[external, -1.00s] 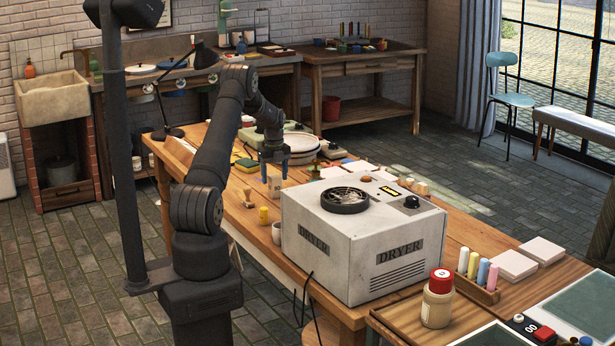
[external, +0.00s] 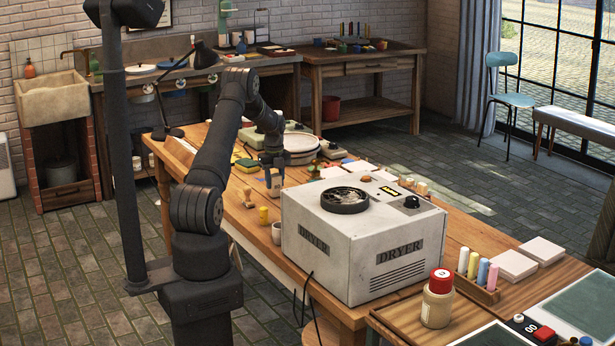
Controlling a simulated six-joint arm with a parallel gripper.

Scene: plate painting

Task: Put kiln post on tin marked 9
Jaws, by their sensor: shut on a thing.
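My gripper (external: 273,184) is low over the long wooden table, just behind and left of the white dryer. It is shut on a small pale upright piece, which looks like the kiln post; the fingers hide much of it. I cannot tell whether its lower end touches the table. No number 9 can be read on any tin in this view, so I cannot tell which one is the tin marked 9.
The large dryer (external: 362,246) stands close in front of my gripper. Stacked plates (external: 301,143) and pale tiles (external: 358,167) lie behind.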

